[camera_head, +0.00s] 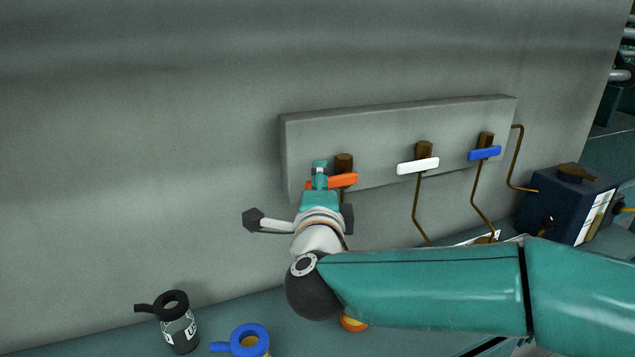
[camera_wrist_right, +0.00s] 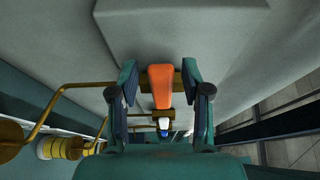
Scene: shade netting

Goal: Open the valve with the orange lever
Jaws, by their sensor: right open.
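The orange lever (camera_head: 344,180) sits on the leftmost brass valve (camera_head: 344,160) of the grey wall block, lying roughly level. In the right wrist view the orange lever (camera_wrist_right: 160,84) stands between the two fingers. My right gripper (camera_head: 320,170) is at the lever's left end in the head view and covers part of it. In the right wrist view my right gripper (camera_wrist_right: 162,78) is open, with a finger on each side of the lever and a gap visible on both sides. My left gripper is not in view.
A white lever (camera_head: 418,166) and a blue lever (camera_head: 485,153) are on the same block (camera_head: 385,120), to the right. Brass pipes run down from the valves. A dark blue box (camera_head: 565,205) stands at right. A black-topped jar (camera_head: 178,325) and a blue-ringed one (camera_head: 249,340) stand lower left.

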